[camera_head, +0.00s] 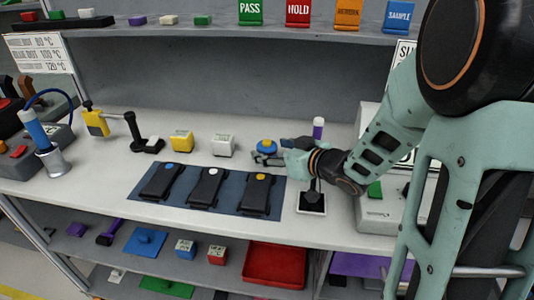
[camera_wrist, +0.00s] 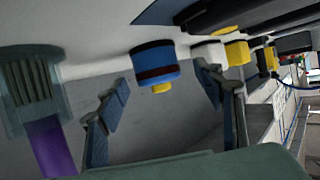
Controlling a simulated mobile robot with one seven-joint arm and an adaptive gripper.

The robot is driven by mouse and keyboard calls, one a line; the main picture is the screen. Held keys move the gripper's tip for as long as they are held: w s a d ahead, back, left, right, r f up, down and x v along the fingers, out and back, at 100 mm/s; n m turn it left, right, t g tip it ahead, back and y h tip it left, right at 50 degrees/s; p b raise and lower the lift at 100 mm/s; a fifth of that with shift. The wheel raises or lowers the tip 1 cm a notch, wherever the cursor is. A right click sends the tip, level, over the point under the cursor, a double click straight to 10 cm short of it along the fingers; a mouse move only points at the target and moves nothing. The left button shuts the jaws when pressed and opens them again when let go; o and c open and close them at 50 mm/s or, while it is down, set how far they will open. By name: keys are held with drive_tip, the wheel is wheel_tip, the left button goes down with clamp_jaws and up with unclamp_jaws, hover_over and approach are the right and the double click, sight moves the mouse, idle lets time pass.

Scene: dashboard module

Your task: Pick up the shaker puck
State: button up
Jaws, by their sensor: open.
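A small round blue piece with a yellow part (camera_head: 267,146), which I take for the shaker puck, stands on the bench right of the white block. In the wrist view the puck (camera_wrist: 155,62) shows a blue body, a dark red band and a small yellow knob. My gripper (camera_head: 264,155) is at the puck, reaching in from the right. In the wrist view my gripper (camera_wrist: 164,92) is open, with one finger on each side of the puck's line. I see no finger clearly touching it. My fingers partly hide its lower part in the head view.
A purple-and-white vial (camera_head: 318,128) stands behind my wrist. A white block (camera_head: 223,145) and a yellow block (camera_head: 182,141) stand to the left. In front lies a blue mat (camera_head: 182,200) with several black devices. A black-handled tool stands on a white pad (camera_head: 312,208) below my wrist.

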sight(270, 147)
drive_tip(key=x, duration=0.3)
drive_tip(key=shift+w+f, duration=0.15)
drive_tip(key=shift+w, duration=0.05)
drive_tip(key=shift+c, duration=0.3)
drive_tip(key=c, duration=1.5)
clamp_jaws()
drive_tip(key=shift+r, duration=0.3)
